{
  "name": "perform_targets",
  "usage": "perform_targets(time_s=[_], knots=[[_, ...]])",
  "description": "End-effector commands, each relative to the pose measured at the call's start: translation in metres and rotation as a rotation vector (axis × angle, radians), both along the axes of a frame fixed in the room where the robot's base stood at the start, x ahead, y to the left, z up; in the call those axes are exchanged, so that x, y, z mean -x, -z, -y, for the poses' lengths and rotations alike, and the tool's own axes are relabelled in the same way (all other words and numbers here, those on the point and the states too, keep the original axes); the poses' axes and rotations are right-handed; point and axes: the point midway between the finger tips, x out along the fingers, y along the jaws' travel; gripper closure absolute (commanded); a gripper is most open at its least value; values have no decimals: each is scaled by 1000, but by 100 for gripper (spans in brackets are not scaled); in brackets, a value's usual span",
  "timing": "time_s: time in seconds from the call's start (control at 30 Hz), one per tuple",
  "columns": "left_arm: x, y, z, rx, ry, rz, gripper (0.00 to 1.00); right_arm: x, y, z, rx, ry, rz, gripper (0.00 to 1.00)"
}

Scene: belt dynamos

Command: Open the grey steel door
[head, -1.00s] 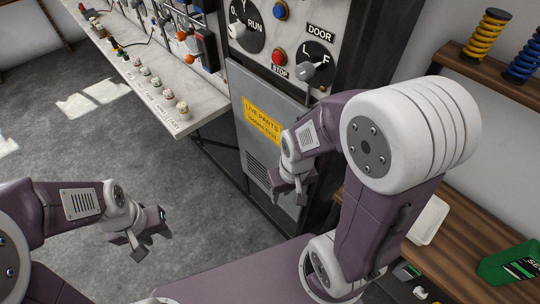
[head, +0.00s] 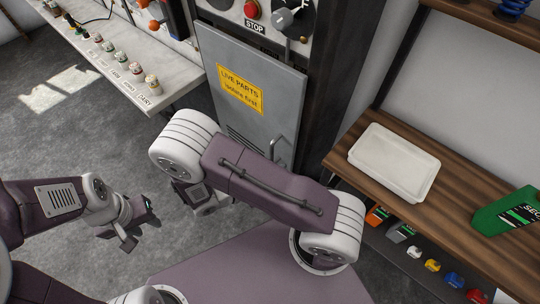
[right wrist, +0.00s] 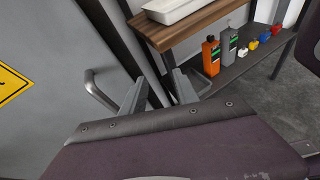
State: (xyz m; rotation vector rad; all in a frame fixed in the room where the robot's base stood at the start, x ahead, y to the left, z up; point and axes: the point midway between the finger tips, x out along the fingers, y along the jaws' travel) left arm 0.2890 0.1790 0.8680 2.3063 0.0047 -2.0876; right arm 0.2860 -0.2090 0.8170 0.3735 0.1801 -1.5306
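The grey steel door (head: 225,60) fills the lower front of the cabinet, with a yellow "LIVE PARTS" label (head: 241,90) and a vent. It looks closed. Its bar handle (head: 278,148) is near the right edge; the handle also shows in the right wrist view (right wrist: 97,92), left of my right gripper (right wrist: 160,82). That gripper is open and empty, with its fingers apart and the handle outside them. In the head view, my right arm largely hides it. My left gripper (head: 142,222) is open and empty over the floor at left.
Above the door are a red STOP button (head: 251,9) and a DOOR knob (head: 288,18). A bench (head: 90,58) stands left. A wooden shelf (head: 395,205) at right holds a white tray (head: 393,170) and a green container (head: 508,210). Bottles stand below it.

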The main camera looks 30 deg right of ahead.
Motion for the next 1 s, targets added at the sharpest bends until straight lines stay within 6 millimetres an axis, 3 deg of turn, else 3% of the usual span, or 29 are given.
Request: perform_targets(time_s=[0.03,0.2,0.37,0.53,0.8,1.0], knots=[[0,12,0,0,0,0,64,-14,15,-10,106,-149,-25,64],[0,20,0,0,0,0,64,-50,28,-47,337,-495,-24,64],[0,19,0,0,0,1,64,-57,29,-58,384,-569,-16,64],[0,18,0,0,0,1,64,-64,28,-45,383,-562,-19,64],[0,15,0,0,0,0,64,-94,28,2,380,-558,-20,64],[0,14,0,0,0,0,64,-106,29,18,380,-562,-18,64]])
